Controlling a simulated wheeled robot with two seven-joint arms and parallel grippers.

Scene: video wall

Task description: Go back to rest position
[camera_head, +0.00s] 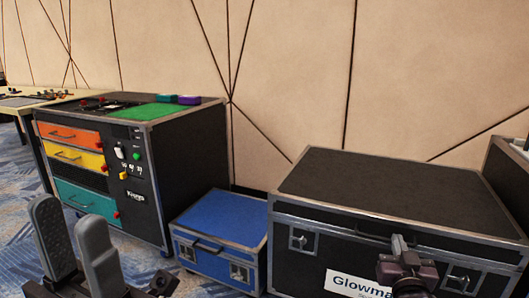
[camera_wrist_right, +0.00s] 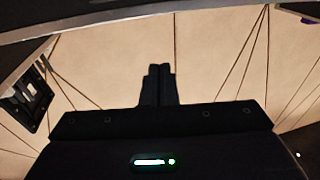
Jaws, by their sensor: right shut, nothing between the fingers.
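My left gripper (camera_head: 72,220) is at the lower left of the head view. Its two grey fingers point up with a gap between them, and nothing shows in the gap. My right gripper (camera_head: 402,262) is at the lower right, in front of the large black case. In the right wrist view its dark fingers (camera_wrist_right: 159,84) are together with nothing between them, against the beige wall.
A black case with orange, yellow and teal drawers (camera_head: 165,185) stands behind my left gripper. A blue case (camera_head: 222,218) sits in the middle. A large black case (camera_head: 400,194) fills the right. A table (camera_head: 68,93) is at far left; patterned carpet (camera_head: 22,215) shows below it.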

